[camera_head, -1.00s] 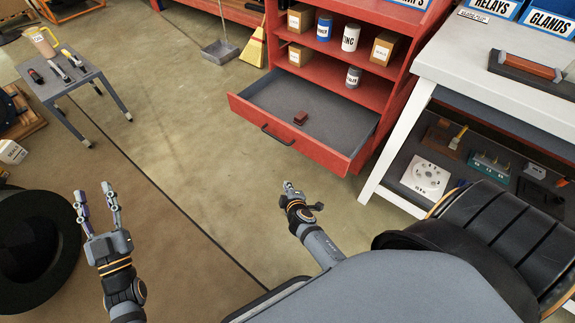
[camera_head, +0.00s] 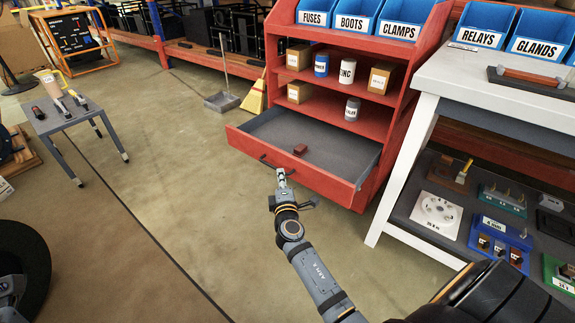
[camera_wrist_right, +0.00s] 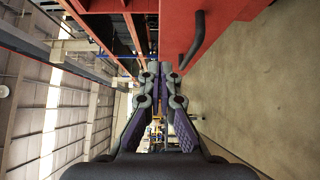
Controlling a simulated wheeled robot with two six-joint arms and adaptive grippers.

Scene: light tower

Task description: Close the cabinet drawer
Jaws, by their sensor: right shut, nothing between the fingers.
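The red cabinet (camera_head: 398,110) stands at the back centre with its low drawer (camera_head: 325,184) pulled out. The drawer has a grey inside, a dark handle (camera_head: 264,161) and a small dark red block (camera_head: 300,149) in it. My right gripper (camera_head: 281,172) is shut and empty, its tips at the drawer front by the handle. I cannot tell whether they touch. In the right wrist view the shut fingers (camera_wrist_right: 160,75) point along the red front (camera_wrist_right: 225,25), beside the dark handle (camera_wrist_right: 192,42). A piece of my left gripper (camera_head: 10,288) shows at the left edge, mostly cut off.
A white-framed workbench (camera_head: 402,150) with a lower shelf stands close right of the cabinet. A dustpan (camera_head: 221,101) and broom (camera_head: 255,96) are left of it. A small grey table (camera_head: 62,117) stands at the far left. The floor before the drawer is clear.

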